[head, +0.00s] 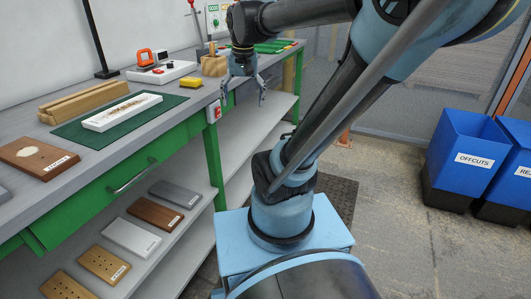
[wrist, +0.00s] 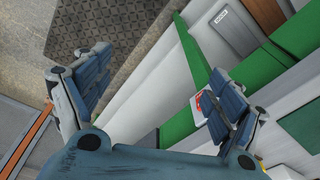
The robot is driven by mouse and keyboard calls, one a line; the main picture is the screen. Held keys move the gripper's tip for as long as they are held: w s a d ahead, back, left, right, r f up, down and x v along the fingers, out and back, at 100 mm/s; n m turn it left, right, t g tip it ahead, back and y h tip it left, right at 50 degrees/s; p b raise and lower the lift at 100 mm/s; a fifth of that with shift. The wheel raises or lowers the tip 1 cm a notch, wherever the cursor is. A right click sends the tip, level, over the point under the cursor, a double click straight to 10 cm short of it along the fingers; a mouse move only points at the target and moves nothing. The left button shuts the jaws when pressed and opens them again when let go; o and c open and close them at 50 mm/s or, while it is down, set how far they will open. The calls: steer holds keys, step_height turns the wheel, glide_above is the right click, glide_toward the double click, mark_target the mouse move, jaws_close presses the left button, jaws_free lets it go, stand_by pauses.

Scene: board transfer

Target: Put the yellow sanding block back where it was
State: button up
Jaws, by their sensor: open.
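The yellow sanding block (head: 191,82) lies on the grey workbench (head: 183,103), just beyond the right end of the green mat (head: 75,130). My gripper (head: 243,101) hangs to the right of the block, near the bench's front edge, with its fingers pointing down and spread apart. The gap between the fingers is empty in the head view and in the wrist view (wrist: 152,88). The gripper is apart from the block.
A white board (head: 122,112) with brown marks lies on the mat. A wooden fixture (head: 84,101) and a device with an orange handle (head: 160,71) stand behind. Several boards lie on the shelf below. Blue bins (head: 467,150) stand at right.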

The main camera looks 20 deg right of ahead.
steer(key=s+d+f+n, duration=0.1)
steer(key=s+d+f, duration=0.1)
steer(key=s+f, duration=0.3)
steer(key=s+d+f+n, duration=0.1)
steer(key=s+d+f, duration=0.2)
steer(key=s+f, duration=0.3)
step_height(320, 180, down, 4)
steer(key=shift+s+r+n+t, duration=0.1)
steer(key=shift+s+n+t, duration=0.05)
steer(key=shift+n+t, duration=0.25)
